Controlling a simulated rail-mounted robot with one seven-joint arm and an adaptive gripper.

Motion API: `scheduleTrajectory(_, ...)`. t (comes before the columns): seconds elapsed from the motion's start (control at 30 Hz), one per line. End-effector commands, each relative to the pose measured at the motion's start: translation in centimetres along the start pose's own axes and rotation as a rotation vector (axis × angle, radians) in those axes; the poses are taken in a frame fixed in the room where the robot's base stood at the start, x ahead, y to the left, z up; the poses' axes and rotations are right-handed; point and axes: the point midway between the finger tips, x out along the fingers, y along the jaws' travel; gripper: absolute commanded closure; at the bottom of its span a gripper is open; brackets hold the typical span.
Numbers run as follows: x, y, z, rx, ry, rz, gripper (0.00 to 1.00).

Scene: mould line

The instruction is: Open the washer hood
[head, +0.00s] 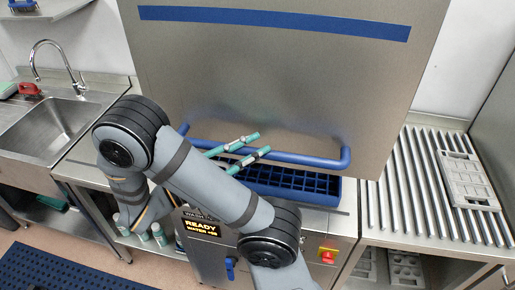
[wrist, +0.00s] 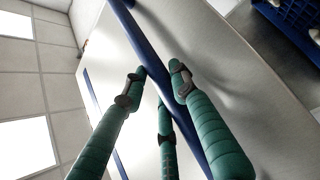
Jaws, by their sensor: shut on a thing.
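The washer hood (head: 290,85) is a large steel panel with a blue stripe near its top in the head view. A blue bar handle (head: 310,158) runs along its lower part. The hood is at least partly raised, with an open gap under its lower edge. My gripper (head: 254,145) has green fingers and is shut on the handle near its middle. In the wrist view, the fingers of my gripper (wrist: 158,76) lie on both sides of the blue handle (wrist: 133,33). The exact contact is partly hidden.
A blue compartment rack (head: 290,185) sits under the hood. A sink with a tap (head: 50,125) is at left, and a roller table (head: 410,200) holding a grey mould tray (head: 468,182) is at right. The washer front has a lit READY display (head: 201,228) and a red switch (head: 327,257).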

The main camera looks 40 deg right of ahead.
Motion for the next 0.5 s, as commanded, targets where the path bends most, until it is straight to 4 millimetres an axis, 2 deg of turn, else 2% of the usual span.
scheduleTrajectory(0.03, 0.3, 3.1, -0.7, 0.004, 0.009, -0.002, 1.0)
scheduleTrajectory(0.2, 0.8, 7.0, -1.2, 0.005, 0.008, -0.002, 1.0)
scheduleTrajectory(0.33, 1.2, 9.1, -1.5, 0.005, 0.008, -0.003, 1.0)
scheduleTrajectory(0.5, 1.4, 10.6, -1.7, 0.005, 0.008, -0.003, 1.0)
